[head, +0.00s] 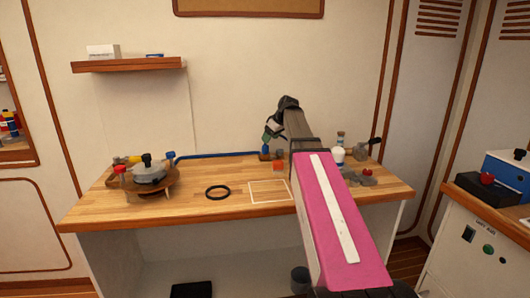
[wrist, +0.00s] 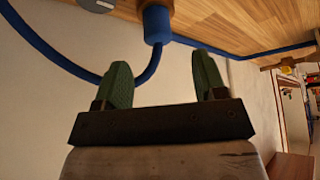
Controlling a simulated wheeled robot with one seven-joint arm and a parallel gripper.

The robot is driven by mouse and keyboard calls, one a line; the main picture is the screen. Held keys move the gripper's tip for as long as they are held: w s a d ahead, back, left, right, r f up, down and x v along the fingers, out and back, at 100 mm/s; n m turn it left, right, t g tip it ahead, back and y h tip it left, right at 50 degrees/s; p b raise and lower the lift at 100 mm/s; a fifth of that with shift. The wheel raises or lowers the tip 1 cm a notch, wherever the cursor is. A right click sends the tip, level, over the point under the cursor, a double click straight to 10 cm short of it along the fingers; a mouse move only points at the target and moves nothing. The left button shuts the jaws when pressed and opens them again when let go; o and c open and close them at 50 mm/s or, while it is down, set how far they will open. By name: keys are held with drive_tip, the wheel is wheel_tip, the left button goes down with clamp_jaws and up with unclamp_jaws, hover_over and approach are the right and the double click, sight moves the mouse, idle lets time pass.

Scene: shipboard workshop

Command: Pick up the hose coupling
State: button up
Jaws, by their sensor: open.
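A blue cylindrical end piece (wrist: 157,25), which looks like the hose coupling, shows at the top of the wrist view, by the wooden bench top. A blue hose (wrist: 62,66) curves down on its left and passes behind the left finger. In the head view a small blue piece (head: 265,150) stands at the back of the bench, just below my gripper. My gripper (wrist: 162,72) has two green fingers spread apart with nothing between them. The blue piece is beyond the fingertips, roughly in line with the gap. In the head view my gripper (head: 271,131) is partly hidden by my arm.
The wooden bench (head: 235,200) holds a round tray with a grey pot (head: 149,172) at left and a black ring (head: 217,192) in front. A white bottle (head: 338,156) and a clamp-like tool (head: 369,148) stand right of my arm. The wall is close behind.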

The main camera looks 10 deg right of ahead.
drive_tip(key=shift+x, duration=3.4)
drive_tip(key=shift+d, duration=0.1)
drive_tip(key=c, duration=1.1)
drive_tip(key=shift+r, duration=0.95)
wheel_tip(320, 180, up, 3)
drive_tip(key=shift+f, duration=0.25)
drive_tip(key=s+a+r, duration=0.6)
drive_tip(key=a, duration=0.4)
hover_over(265, 145)
drive_tip(key=shift+a+f, duration=0.2)
drive_tip(key=shift+a, duration=0.05)
drive_tip(key=shift+d, duration=0.3)
